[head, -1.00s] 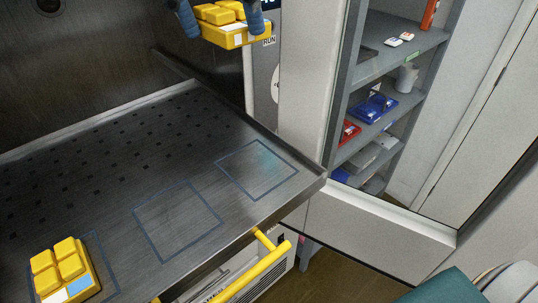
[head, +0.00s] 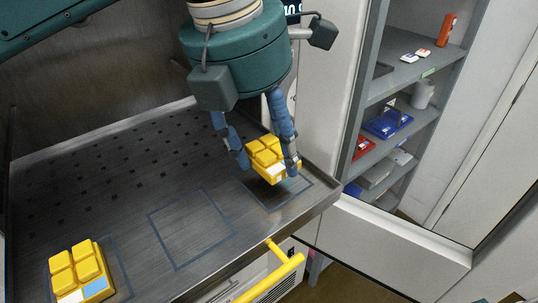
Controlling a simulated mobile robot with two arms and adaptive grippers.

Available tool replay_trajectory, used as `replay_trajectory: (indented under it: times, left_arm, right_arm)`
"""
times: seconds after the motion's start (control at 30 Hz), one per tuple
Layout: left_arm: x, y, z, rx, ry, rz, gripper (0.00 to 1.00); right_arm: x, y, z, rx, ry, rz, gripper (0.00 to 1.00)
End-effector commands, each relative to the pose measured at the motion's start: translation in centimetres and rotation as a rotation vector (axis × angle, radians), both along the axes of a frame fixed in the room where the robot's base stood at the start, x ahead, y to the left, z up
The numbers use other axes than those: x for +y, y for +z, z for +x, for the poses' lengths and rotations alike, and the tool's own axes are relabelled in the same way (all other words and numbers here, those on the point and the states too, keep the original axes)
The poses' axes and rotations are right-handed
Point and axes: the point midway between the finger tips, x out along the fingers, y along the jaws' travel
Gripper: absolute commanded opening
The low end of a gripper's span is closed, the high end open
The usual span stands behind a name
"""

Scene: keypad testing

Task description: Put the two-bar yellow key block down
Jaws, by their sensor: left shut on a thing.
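My left gripper (head: 268,163) comes down from the top, its blue fingers shut on a yellow key block (head: 265,153). The block has raised yellow keys and a pale label on its front side; I cannot make out its bars. It is over the rightmost outlined square (head: 303,183) on the metal tray, close to the surface. I cannot tell whether it touches. The fingers hide parts of its sides. My right gripper is not in view.
Another yellow key block (head: 78,268) with a white and blue label sits in the left outlined square. The middle outlined square (head: 192,228) is empty. The metal tray (head: 130,215) has a raised rim. A yellow handle (head: 275,278) and a shelf unit (head: 400,80) lie beyond the tray's edge.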

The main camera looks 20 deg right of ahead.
Motion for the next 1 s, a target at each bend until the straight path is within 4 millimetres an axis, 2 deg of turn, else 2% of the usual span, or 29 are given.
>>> replay_trajectory:
  times: [0.1,0.2,0.6,0.63,0.7,1.0]
  left_arm:
    - [0.1,-1.7,0.0,0.003,0.0,0.002,0.26]
    - [0.1,-2.6,0.0,0.002,0.001,0.0,0.26]
    - [0.0,-3.3,0.0,0.001,0.001,0.001,0.26]
    - [0.0,-3.1,0.0,0.001,0.001,0.001,0.58]
    - [0.0,-3.1,0.0,0.001,0.001,0.001,0.71]
    - [0.0,-2.9,0.0,0.001,0.001,0.001,0.71]
  right_arm:
    - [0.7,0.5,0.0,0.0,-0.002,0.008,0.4]
    - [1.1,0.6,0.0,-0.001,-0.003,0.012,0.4]
    - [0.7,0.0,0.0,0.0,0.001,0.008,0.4]
    - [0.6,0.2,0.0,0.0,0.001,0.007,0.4]
    - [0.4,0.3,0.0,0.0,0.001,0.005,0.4]
    - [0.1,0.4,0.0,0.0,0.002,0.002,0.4]
